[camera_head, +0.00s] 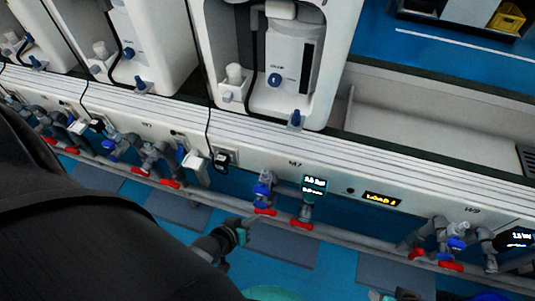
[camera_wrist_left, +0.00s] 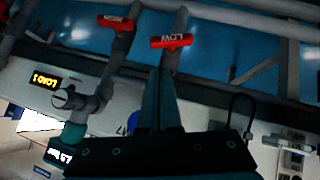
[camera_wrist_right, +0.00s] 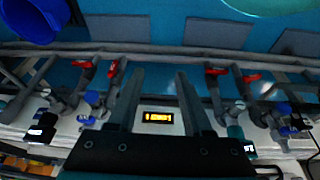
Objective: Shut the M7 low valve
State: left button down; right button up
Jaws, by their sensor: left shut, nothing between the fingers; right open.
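The M7 low valve has a red handle marked LOW (camera_wrist_left: 172,42) in the left wrist view, lying crosswise to its grey pipe. In the head view this is the left red handle (camera_head: 265,211) under the M7 label. The red HIGH handle (camera_wrist_left: 117,23) is beside it, also roughly crosswise; it shows in the head view too (camera_head: 301,225). My left gripper (camera_head: 244,223) is shut and empty, its tips close to the LOW handle; I cannot tell whether they touch. My right gripper (camera_wrist_right: 160,78) is open and empty, away from the handles.
A pressure display (camera_head: 314,185) and a yellow lit display (camera_head: 381,199) are beside the M7 pipes. More red-handled valves (camera_head: 440,260) stand to the right, and others to the left. A horizontal grey pipe (camera_head: 350,241) runs below the valves.

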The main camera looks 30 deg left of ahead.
aim_at(266, 213)
notch_tip(266, 213, up, 6)
jog(key=t+b, duration=0.2)
jog(key=b, duration=0.1)
pick_arm(q)
jog(key=shift+a+b+x, duration=0.1)
jog(key=shift+b+x, duration=0.85)
jog(key=shift+x, duration=1.55)
jog(key=shift+a+b+x, duration=0.15)
jog(key=shift+b+x, duration=0.75)
jog(key=shift+x, duration=1.65)
pick_arm(e)
jog(key=w+a+t+y, duration=0.3)
jog(key=w+a+t, duration=0.2)
jog(key=a, duration=0.3)
jog(key=shift+w+n+y, duration=0.3)
jog(key=shift+w+y, duration=0.05)
jog(key=shift+y, duration=0.05)
jog(key=shift+r, duration=0.15)
